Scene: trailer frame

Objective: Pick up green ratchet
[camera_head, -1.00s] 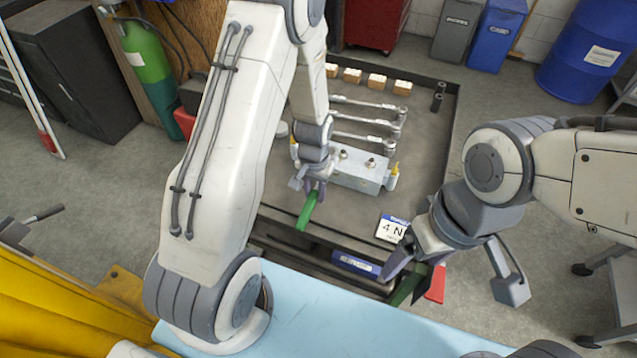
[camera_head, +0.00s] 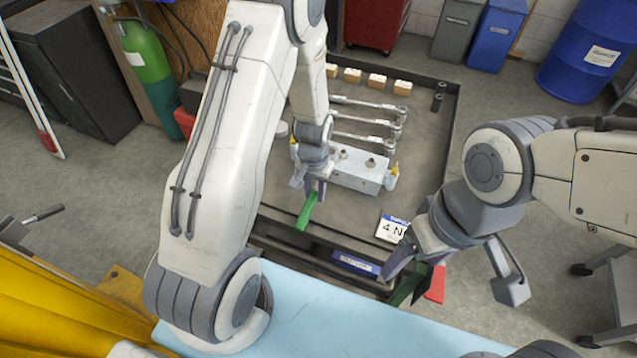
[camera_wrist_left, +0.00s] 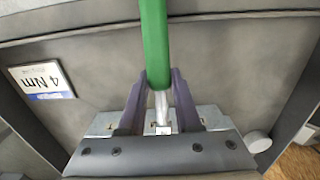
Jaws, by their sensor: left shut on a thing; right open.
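The green ratchet (camera_head: 306,212) shows in the head view as a green handle below my left gripper (camera_head: 315,187). In the left wrist view the ratchet's green handle (camera_wrist_left: 155,45) runs up to the top edge, and its metal shaft lies between the purple fingers of my left gripper (camera_wrist_left: 160,108). The left gripper is shut on it. Whether the handle touches the table top cannot be told. My right gripper (camera_head: 447,275) is open, fingers wide apart, near the table's front right corner. A green item (camera_head: 407,289) shows behind its left finger, partly hidden.
The dark table (camera_head: 430,140) holds several metal ratchets (camera_head: 365,122), a metal block (camera_head: 355,172), wooden blocks (camera_head: 377,80) and a "4 Nm" card (camera_head: 392,228), also in the left wrist view (camera_wrist_left: 42,78). A red item (camera_head: 436,284) is by the right gripper.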

